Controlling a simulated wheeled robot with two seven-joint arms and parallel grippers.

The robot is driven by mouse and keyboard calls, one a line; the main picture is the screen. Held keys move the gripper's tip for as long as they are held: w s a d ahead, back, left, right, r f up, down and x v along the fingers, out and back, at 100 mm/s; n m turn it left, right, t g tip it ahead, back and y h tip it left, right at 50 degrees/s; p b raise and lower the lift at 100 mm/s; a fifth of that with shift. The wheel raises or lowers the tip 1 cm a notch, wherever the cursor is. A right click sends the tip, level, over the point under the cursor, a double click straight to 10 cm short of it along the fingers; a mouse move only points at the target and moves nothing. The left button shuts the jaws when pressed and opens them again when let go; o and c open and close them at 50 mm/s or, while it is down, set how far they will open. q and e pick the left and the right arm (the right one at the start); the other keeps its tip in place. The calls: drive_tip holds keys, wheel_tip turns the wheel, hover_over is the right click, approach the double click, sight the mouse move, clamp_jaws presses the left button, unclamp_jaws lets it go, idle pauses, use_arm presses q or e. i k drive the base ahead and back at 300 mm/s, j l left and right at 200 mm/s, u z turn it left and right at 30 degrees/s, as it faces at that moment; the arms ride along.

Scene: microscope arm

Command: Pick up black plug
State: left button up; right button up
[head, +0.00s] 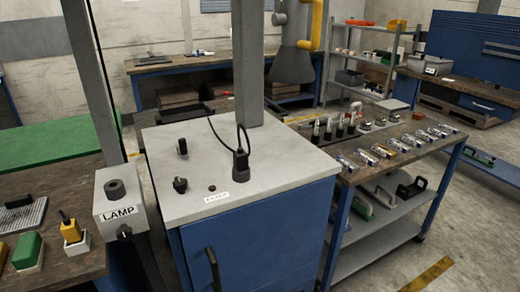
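A black plug (240,163) stands upright on the light grey top of the blue cabinet (290,170). A thin black cord loops up from it, toward the back left. A small black upright piece (182,147) and a black knob (180,185) are on the same top, left of the plug. A small dark round spot (212,188) and a white label (216,196) lie near the front edge. Neither of my grippers is in view.
A grey post (248,60) rises behind the plug. A grey LAMP box (120,205) stands left of the cabinet. A workbench with small parts (28,250) is at the left, and a cart with several tools (385,150) at the right. The cabinet top's right side is clear.

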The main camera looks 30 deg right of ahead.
sight(240, 158)
drive_tip(key=i+l, duration=0.1)
drive_tip(key=l, duration=1.05)
drive_tip(key=i+l, duration=0.15)
drive_tip(key=l, duration=0.45)
drive_tip(key=i+l, duration=0.1)
drive_tip(key=l, duration=0.45)
